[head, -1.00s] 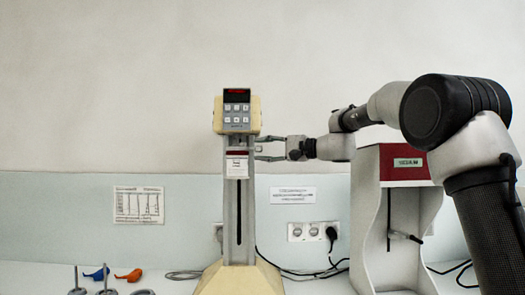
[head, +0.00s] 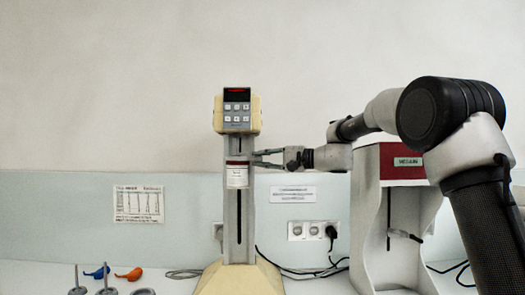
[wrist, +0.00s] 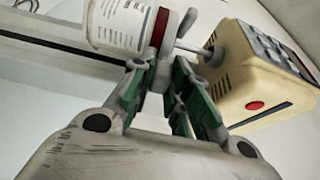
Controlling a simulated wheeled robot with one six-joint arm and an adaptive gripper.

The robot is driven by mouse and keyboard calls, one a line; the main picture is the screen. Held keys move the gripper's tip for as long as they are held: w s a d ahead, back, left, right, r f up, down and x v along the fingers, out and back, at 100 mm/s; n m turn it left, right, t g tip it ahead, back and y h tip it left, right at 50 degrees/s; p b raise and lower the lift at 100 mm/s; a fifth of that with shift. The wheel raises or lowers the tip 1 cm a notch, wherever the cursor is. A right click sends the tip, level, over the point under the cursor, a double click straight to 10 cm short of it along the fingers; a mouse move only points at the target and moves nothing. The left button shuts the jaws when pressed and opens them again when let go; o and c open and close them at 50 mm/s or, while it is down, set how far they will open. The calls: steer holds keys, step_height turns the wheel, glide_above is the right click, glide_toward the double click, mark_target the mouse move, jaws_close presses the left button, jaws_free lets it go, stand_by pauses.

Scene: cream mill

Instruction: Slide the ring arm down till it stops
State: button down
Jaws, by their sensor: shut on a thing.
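My gripper (head: 260,158) reaches in from the right to the upper column (head: 231,215) of the cream mill stand. In the wrist view its green-padded fingers (wrist: 163,82) are closed around a grey part of the ring arm (wrist: 177,30). The ring arm carries a white printed container (head: 237,177) with a dark red band at its top; it also shows in the wrist view (wrist: 115,22). The container hangs upright in front of the column, below the cream mill head (head: 238,117). A thin metal shaft (wrist: 188,47) runs from the head to the container. The fingers hide part of the grip.
The slot down the column below the container looks clear. The cream base (head: 238,280) stands on the bench. A red-topped cabinet (head: 402,162) is to the right, and cables run along the wall. Orange (head: 129,274) and blue (head: 98,272) items lie at the lower left.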

step_height(320, 180, down, 3)
steer(key=shift+r, duration=0.2)
steer(key=c, duration=1.4)
jaws_free()
steer(key=shift+o, duration=0.2)
steer(key=shift+d, duration=0.1)
steer(key=v, duration=0.7)
steer(key=shift+d, duration=0.15)
steer(key=shift+s, duration=0.1)
steer(key=shift+s, duration=0.1)
